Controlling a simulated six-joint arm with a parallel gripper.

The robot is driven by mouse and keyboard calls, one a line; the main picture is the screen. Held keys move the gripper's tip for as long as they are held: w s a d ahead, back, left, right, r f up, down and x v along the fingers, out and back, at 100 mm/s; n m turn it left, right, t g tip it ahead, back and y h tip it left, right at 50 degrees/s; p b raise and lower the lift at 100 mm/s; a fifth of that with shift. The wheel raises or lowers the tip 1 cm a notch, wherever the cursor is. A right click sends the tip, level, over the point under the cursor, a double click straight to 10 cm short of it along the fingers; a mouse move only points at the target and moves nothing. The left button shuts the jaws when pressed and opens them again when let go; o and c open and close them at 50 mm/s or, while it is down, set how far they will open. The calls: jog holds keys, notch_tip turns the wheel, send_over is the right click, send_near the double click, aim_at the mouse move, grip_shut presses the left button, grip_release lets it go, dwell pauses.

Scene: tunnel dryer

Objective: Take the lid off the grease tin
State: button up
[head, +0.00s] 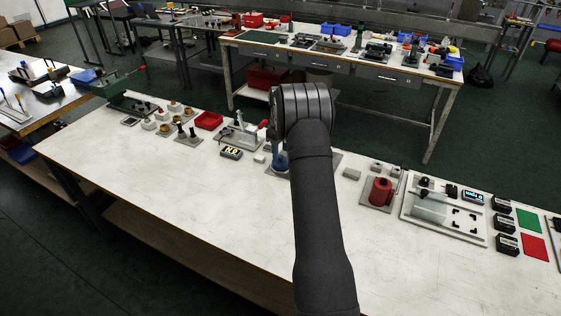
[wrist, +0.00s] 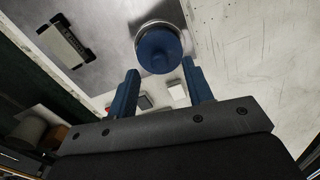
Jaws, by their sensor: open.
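A round blue piece (wrist: 159,52) with a pale metal rim behind it, apparently the grease tin's lid, shows at the top centre of the wrist view. It sits over a grey plate (wrist: 105,20). My gripper (wrist: 160,67) is open, its two blue fingers apart and nothing held between them. The blue piece lies just beyond and between the fingertips; I cannot tell whether they touch it. In the head view my arm hides most of this spot, and only a bit of blue (head: 281,161) shows left of it.
A red can-like object (head: 381,190) on a plate and a pale fixture (head: 430,203) stand to the right on the white bench (head: 160,200). A red bin (head: 209,121) and small parts stand to the left. The bench's front area is clear.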

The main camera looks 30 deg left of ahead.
notch_tip(320, 180, down, 3)
jog(key=shift+r, duration=0.2)
grip_shut()
jog(key=shift+r, duration=0.1)
